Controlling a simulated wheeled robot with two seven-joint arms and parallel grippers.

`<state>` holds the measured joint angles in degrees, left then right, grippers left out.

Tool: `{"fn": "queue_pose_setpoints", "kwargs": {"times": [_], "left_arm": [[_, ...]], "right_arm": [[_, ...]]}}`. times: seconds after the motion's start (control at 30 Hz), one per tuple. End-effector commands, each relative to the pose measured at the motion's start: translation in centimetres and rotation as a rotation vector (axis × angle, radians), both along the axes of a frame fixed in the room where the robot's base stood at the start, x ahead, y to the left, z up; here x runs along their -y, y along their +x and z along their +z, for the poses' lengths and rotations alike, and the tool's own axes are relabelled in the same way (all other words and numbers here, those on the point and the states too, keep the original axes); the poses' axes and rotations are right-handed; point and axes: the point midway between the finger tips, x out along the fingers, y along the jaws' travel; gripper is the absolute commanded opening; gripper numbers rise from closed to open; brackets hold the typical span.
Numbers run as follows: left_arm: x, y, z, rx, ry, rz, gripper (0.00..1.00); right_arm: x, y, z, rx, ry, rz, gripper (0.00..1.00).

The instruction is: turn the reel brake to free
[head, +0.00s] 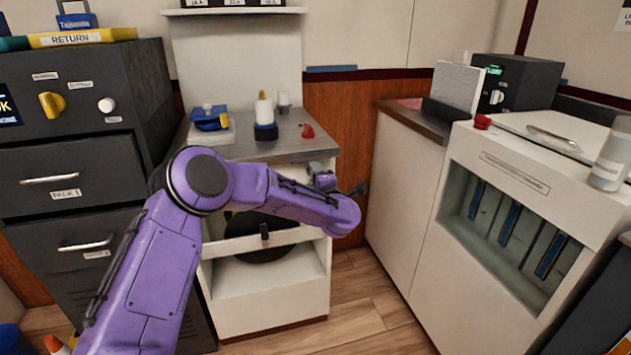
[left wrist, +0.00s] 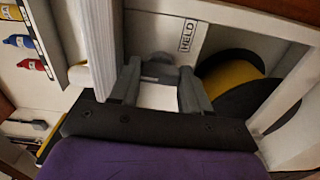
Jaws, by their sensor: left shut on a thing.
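In the head view my purple left arm reaches across the front of a white cabinet (head: 270,290). A dark reel (head: 262,222) sits in the cabinet's opening, partly hidden by my arm. In the left wrist view the reel (left wrist: 238,78) shows a yellow core and a dark flange. My left gripper (left wrist: 160,75) is shut on a grey brake handle (left wrist: 160,68) on a white panel. A "HELD" label (left wrist: 188,36) stands beside the handle. Which way the handle points is hard to tell. My right gripper is in neither view.
A white bottle with a dark blue base (head: 264,112), a blue object (head: 210,120) and a red piece (head: 307,130) stand on the cabinet top. A dark drawer unit (head: 75,140) is at the left. A white counter unit (head: 490,220) is at the right. Wooden floor shows between.

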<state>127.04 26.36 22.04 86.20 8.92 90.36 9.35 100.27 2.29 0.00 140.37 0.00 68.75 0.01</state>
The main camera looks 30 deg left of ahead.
Motion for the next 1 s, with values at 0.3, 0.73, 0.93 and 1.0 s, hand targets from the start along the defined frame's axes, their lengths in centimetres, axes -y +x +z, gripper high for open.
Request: {"fn": "queue_pose_setpoints", "kwargs": {"times": [0.3, 0.73, 0.93, 1.0], "left_arm": [[0.03, -0.04, -0.15, 0.04, -0.037, -0.001, 0.16], [0.04, -0.03, -0.13, 0.041, -0.039, 0.0, 0.66], [0.03, -0.01, -0.07, 0.042, -0.039, 0.0, 0.72], [0.03, -0.01, -0.05, 0.043, -0.038, 0.0, 0.72]], "right_arm": [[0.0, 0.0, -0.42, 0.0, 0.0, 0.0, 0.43], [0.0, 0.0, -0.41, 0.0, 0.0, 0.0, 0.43], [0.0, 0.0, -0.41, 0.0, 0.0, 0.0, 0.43], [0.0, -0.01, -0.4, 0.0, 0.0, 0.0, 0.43]]}}
